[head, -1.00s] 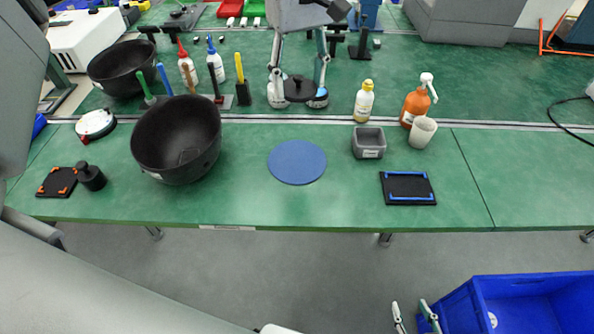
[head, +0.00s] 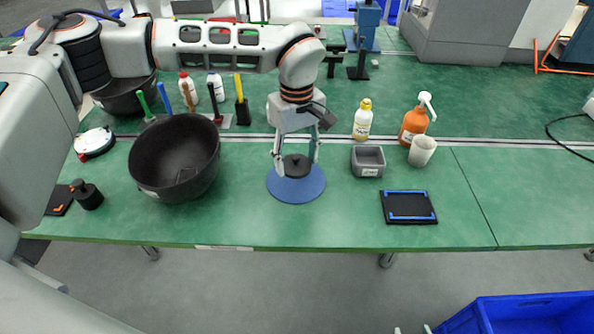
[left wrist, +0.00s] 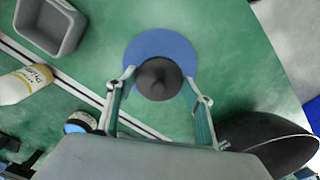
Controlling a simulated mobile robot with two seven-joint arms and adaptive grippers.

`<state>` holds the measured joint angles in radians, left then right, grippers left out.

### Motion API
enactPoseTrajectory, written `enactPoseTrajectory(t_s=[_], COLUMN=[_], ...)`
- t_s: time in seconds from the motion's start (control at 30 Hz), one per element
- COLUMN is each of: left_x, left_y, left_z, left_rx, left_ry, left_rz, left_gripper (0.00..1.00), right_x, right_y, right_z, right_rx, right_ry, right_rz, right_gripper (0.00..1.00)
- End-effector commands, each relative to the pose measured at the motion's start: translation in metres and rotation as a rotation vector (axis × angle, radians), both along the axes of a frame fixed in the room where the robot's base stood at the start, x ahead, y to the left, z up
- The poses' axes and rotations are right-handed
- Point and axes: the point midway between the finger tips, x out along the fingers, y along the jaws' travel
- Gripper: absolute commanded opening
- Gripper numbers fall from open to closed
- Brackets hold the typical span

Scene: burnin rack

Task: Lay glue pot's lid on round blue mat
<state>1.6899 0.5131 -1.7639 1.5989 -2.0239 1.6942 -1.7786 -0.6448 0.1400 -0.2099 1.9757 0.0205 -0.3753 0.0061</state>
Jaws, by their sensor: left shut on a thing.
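The glue pot's lid (head: 297,166) is a dark round disc with a knob. My left gripper (head: 296,168) is shut on it, with a finger at either side. The lid is over the round blue mat (head: 297,192), towards its far side. The left wrist view shows the lid (left wrist: 159,79) covering part of the mat (left wrist: 160,42). I cannot tell whether it touches the mat.
A large black bowl (head: 172,158) stands left of the mat and a grey bin (head: 368,161) right of it. An orange pump bottle (head: 414,122), a pale cup (head: 422,151) and a black-and-blue tray (head: 408,207) are further right. The table in front of the mat is clear.

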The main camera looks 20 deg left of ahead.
Motion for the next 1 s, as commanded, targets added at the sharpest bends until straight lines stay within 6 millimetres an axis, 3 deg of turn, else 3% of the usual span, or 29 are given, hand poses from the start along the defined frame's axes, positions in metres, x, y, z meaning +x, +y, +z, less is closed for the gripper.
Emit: enactPoseTrajectory(t_s=[0.37, 0.77, 0.8, 0.83, 0.87, 1.0], left_x=[0.000, 0.000, 0.000, 0.000, 0.000, 0.000], left_y=[0.000, 0.000, 0.000, 0.000, 0.000, 0.000], left_z=[-0.042, -0.046, -0.046, -0.046, -0.046, -0.046], left_rx=[0.001, 0.001, 0.001, 0.001, 0.001, 0.001], left_ry=[0.002, -0.001, -0.001, -0.001, -0.001, -0.001], left_rz=[0.000, 0.000, 0.000, 0.000, 0.000, 0.000], left_gripper=[0.37, 0.37, 0.57, 0.65, 0.68, 0.68], right_x=[0.000, 0.002, 0.002, 0.002, 0.002, 0.002], right_y=[-0.001, -0.001, -0.001, -0.001, -0.001, -0.001], right_z=[-0.002, -0.001, -0.001, -0.001, -0.001, -0.001], right_rx=[-0.003, -0.003, -0.003, -0.003, -0.003, -0.003], right_ry=[-0.001, -0.003, -0.004, -0.004, -0.004, -0.004], right_rz=[0.000, 0.000, 0.000, 0.000, 0.000, 0.000], right_gripper=[0.40, 0.40, 0.40, 0.40, 0.40, 0.40])
